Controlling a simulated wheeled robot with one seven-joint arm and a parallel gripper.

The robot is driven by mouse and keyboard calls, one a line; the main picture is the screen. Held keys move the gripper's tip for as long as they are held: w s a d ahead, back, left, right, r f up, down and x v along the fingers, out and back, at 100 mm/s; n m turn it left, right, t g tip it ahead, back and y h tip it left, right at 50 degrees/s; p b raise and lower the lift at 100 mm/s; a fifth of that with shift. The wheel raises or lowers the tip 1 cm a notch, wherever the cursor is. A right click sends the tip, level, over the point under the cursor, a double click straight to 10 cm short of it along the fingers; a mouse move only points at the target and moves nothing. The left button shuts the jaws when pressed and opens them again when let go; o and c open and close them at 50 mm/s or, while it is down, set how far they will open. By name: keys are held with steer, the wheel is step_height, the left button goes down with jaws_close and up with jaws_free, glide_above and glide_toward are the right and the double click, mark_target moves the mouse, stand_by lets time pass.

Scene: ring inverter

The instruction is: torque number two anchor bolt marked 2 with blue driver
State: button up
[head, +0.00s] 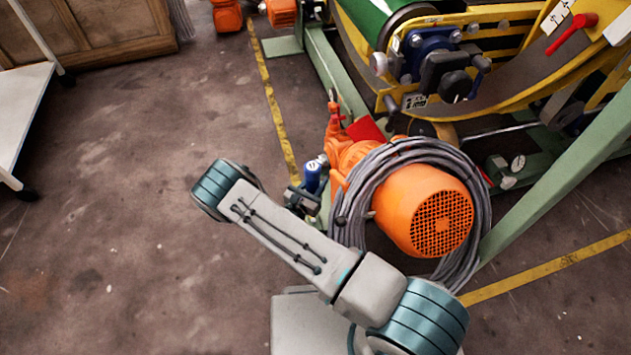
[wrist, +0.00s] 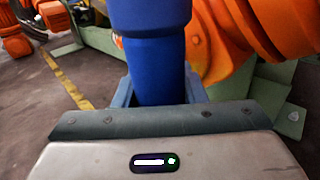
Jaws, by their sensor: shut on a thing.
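The blue driver (head: 313,176) stands upright beside the orange motor in the head view, at the end of my arm. My gripper (head: 303,198) is shut on it. In the wrist view the thick blue driver body (wrist: 155,55) rises between the two grey-blue fingers of my gripper (wrist: 158,92). The driver's lower end is hidden. A green foot plate (wrist: 272,98) with a small grey bolt-like piece lies to the right in the wrist view. I cannot read a 2 on any bolt. Small round white pieces (head: 518,163) sit on the green base at right.
An orange motor (head: 425,210) wrapped in grey cable (head: 352,205) stands close to the right of my gripper. The green and yellow machine frame (head: 335,75) is behind it. Brown floor (head: 130,190) is open to the left, with a white cart (head: 22,110) at the edge.

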mark_target(315, 189)
steer(key=shift+w+f+b, duration=0.1)
steer(key=shift+f+b, duration=2.25)
steer(key=shift+f, duration=0.85)
steer(key=shift+r, duration=0.25)
steer(key=shift+f, duration=1.35)
steer(key=shift+r+p, duration=1.95)
steer(key=shift+r, duration=0.7)
steer(key=shift+f, duration=0.1)
